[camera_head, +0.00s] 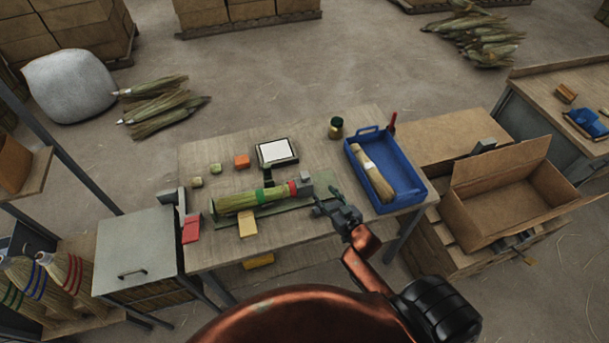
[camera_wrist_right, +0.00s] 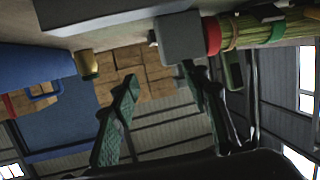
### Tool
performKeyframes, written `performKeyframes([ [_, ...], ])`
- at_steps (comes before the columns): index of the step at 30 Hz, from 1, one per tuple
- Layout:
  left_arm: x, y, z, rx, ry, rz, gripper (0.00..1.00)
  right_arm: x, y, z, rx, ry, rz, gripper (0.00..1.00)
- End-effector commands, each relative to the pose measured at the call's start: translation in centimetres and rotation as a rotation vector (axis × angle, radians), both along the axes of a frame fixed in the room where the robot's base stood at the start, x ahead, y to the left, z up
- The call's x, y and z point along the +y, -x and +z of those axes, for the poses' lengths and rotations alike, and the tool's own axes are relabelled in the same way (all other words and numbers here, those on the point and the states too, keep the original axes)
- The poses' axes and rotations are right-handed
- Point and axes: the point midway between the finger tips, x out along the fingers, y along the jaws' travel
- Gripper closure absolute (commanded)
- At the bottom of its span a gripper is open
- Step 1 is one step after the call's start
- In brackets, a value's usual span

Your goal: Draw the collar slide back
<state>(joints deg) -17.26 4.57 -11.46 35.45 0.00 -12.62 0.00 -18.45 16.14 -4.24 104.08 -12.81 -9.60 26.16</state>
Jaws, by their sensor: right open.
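A straw broom bundle (camera_head: 236,202) lies on a green base on the workbench, with a green band and a red band (camera_head: 292,188) around it. A grey block (camera_head: 305,187), which looks like the collar slide, sits at its right end beside the red band. In the right wrist view the grey block (camera_wrist_right: 181,38) is at the top, beside the red ring (camera_wrist_right: 211,36). My right gripper (camera_head: 322,204) is open and empty just to the right of the block. One finger appears close to the block; contact is unclear. My left gripper is not in view.
A blue tray (camera_head: 405,189) with a small broom stands right of my right gripper. A dark jar (camera_head: 336,128), a white-topped panel (camera_head: 276,151) and an orange block (camera_head: 242,161) lie behind. A red piece (camera_head: 191,229) and a yellow block (camera_head: 247,223) lie in front. An open cardboard box (camera_head: 500,205) stands farther right.

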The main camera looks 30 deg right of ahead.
Motion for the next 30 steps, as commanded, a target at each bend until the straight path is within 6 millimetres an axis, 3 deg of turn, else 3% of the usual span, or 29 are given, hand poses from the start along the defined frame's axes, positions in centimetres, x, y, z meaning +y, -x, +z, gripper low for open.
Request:
performKeyframes([
  [3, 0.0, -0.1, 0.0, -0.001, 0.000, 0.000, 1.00, 0.5, -1.9, 1.3, -0.125, -0.020, 0.083, 0.58],
  [10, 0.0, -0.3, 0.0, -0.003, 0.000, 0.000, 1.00, 1.6, -3.0, 2.8, -0.242, -0.052, 0.180, 0.58],
  [14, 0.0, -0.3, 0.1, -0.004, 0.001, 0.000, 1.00, 1.9, -4.1, 3.1, -0.253, -0.057, 0.190, 0.58],
  [24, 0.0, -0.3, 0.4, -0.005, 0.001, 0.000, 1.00, 2.7, -9.2, 3.0, -0.252, -0.056, 0.189, 0.58],
  [30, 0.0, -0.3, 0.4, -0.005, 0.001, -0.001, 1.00, 2.9, -10.5, 3.0, -0.251, -0.056, 0.189, 0.58],
])
